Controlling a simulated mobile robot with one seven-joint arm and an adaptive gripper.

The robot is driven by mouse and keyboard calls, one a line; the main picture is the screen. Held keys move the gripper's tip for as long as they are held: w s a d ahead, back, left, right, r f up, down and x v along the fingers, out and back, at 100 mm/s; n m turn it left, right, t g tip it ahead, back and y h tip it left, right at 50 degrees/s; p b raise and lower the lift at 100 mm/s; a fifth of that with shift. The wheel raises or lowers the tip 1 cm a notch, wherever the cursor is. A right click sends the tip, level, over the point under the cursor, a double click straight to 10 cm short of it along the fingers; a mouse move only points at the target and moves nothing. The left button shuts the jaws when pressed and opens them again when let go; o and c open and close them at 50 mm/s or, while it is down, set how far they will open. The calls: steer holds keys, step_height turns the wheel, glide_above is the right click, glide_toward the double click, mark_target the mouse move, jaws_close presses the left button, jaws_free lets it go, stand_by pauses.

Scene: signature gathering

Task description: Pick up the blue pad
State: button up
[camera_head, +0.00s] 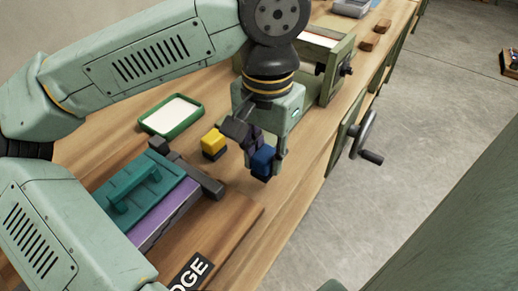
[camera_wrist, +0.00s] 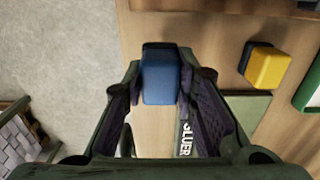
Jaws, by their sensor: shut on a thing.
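The blue pad (camera_head: 263,161) is a small blue block with a darker part on it. In the head view it sits at the end of my gripper (camera_head: 256,148), near the front edge of the wooden bench. In the wrist view the blue pad (camera_wrist: 160,80) is between the two fingertips of my gripper (camera_wrist: 160,86), which touch its sides. My gripper is shut on it. I cannot tell for sure whether the pad is clear of the bench top. Part of it is hidden by the fingers.
A yellow block (camera_head: 213,142) stands just left of the gripper, also in the wrist view (camera_wrist: 267,67). A green tray (camera_head: 171,117) with a white inside lies behind it. A teal-topped press (camera_head: 140,195) is front left. A green frame (camera_head: 328,65) and a hand crank (camera_head: 364,135) are right.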

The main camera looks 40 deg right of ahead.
steer(key=s+r, duration=0.1)
steer(key=s, duration=1.3)
steer(key=shift+a+p, duration=0.15)
steer(key=shift+p, duration=0.15)
steer(key=shift+s, duration=0.1)
steer(key=o, duration=0.4)
steer(key=c, duration=0.4)
